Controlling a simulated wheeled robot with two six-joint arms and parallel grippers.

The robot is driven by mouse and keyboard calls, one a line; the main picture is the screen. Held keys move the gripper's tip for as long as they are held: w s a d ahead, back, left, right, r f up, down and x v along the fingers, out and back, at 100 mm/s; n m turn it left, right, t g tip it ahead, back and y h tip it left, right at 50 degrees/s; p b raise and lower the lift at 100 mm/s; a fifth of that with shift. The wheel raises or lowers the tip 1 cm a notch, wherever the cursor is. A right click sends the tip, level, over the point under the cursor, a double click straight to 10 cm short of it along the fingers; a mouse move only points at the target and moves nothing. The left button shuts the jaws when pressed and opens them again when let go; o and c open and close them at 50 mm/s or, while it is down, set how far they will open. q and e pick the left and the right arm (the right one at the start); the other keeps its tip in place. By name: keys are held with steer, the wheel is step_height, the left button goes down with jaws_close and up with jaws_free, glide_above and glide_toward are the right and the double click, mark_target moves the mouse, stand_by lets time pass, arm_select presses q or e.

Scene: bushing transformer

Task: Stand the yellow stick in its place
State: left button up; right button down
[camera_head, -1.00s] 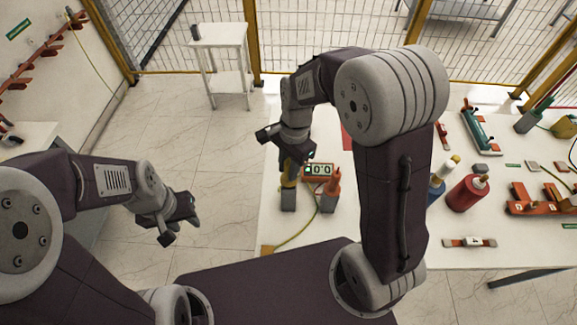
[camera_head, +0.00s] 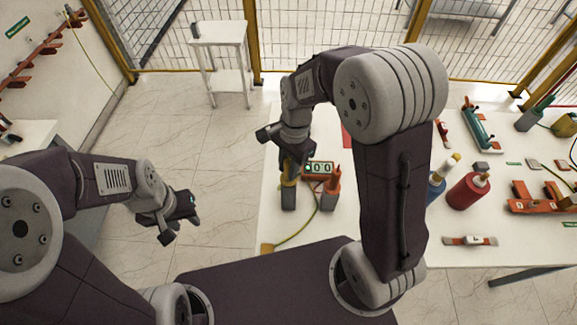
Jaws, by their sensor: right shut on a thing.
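The yellow stick (camera_head: 289,182) stands about upright at a dark grey block-like holder (camera_head: 289,199) on the white table. Its lower part shows just above the holder, and its upper part is hidden by my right gripper. My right gripper (camera_head: 292,165) is shut on the yellow stick from above. I cannot tell how deep the stick sits in the holder. My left gripper (camera_head: 181,222) is empty over the floor to the left, its jaws apart.
A red-orange stick (camera_head: 334,181) stands in a second grey holder (camera_head: 329,200) close to the right. A display box (camera_head: 318,169) is just behind, and a yellow-green cable (camera_head: 297,235) runs in front.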

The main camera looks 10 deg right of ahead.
steer(key=shift+f+b, duration=0.3)
steer(key=shift+f, duration=0.3)
stand_by(0.3)
steer(key=c, duration=1.1)
jaws_free()
steer(key=r, duration=0.6)
steer(key=d+r, duration=0.1)
steer(key=r, duration=0.2)
steer(key=shift+w, duration=0.2)
